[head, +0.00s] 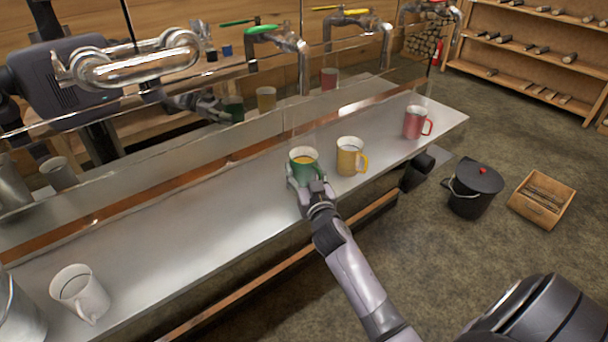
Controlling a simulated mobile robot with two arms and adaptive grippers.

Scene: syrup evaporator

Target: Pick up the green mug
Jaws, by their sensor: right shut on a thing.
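The green mug (303,163) stands upright on the long metal counter (180,215), with amber liquid inside. My right gripper (306,186) is shut on the mug from its near side, with fingers around its lower body. The mug looks level with the counter top; I cannot tell whether it is lifted. My left gripper is not in view, apart from a mirrored arm in the shiny panel behind the counter.
A yellow mug (350,156) stands close to the right of the green one. A black lidded pot (472,188) and a wooden crate (541,199) sit on the floor.

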